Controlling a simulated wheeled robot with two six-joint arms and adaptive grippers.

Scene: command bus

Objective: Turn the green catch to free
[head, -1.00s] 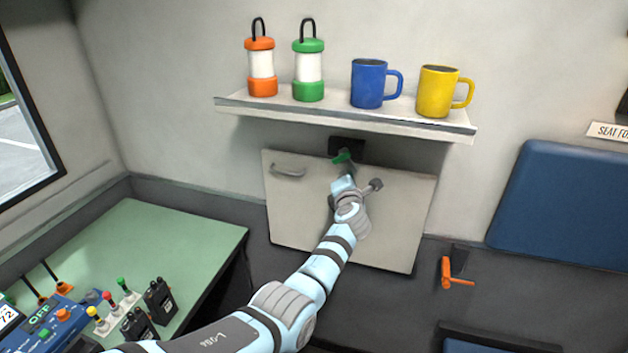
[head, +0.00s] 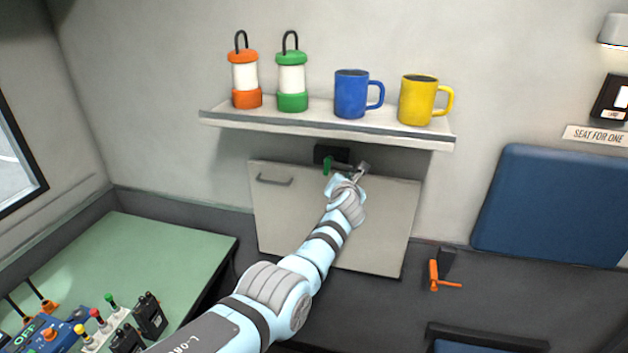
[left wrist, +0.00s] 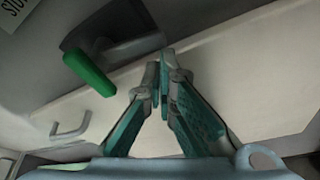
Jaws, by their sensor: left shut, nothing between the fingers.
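The green catch (head: 327,166) sits at a dark mount (head: 325,153) on the wall, just under the shelf and at the top edge of a pale fold-up panel (head: 385,225). In the left wrist view the green handle (left wrist: 88,73) slants down to the right, left of my fingers. My left gripper (head: 346,174) is just right of the catch in the head view, partly hidden by its own wrist. In the left wrist view its fingertips (left wrist: 163,58) are together with nothing between them, seemingly apart from the green handle. My right gripper is not in view.
The shelf (head: 300,118) above holds two lanterns (head: 245,78), a blue mug (head: 351,93) and a yellow mug (head: 416,99). An orange crank (head: 436,276) is at lower right, beside a blue seat back (head: 555,205). A green table (head: 160,255) is at left.

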